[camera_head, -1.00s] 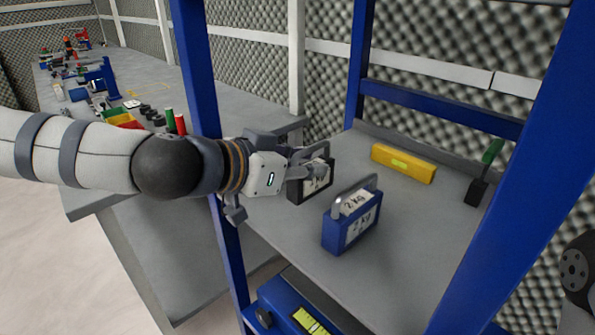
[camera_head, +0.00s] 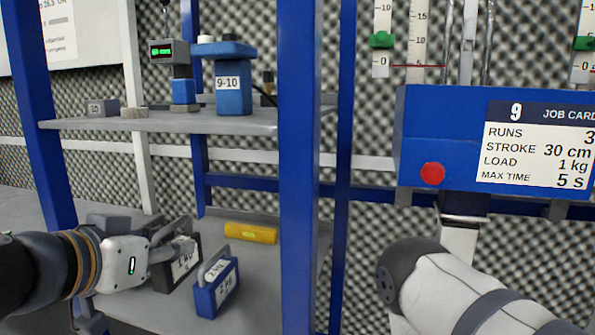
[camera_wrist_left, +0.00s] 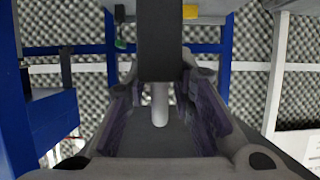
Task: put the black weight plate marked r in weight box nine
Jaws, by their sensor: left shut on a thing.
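My left gripper (camera_head: 158,250) is shut on the handle of a black block-shaped weight (camera_head: 180,267) at the shelf on the left. Its white label seems to read "1 KG"; I can read no "r" on it. In the left wrist view a grey round bar (camera_wrist_left: 160,105) shows between the fingers (camera_wrist_left: 160,118), below a dark block. I cannot tell whether the weight is lifted. A blue panel (camera_head: 440,145) with a job card (camera_head: 535,148) numbered 9 hangs at the right. I cannot make out a weight box nine. My right gripper is out of view.
A blue 2 kg weight (camera_head: 217,285) stands close to the right of the black one. A yellow level (camera_head: 250,232) lies behind. A blue post (camera_head: 297,170) stands between this shelf and the panel. An upper shelf (camera_head: 170,123) holds a blue box marked 9-10 (camera_head: 234,88).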

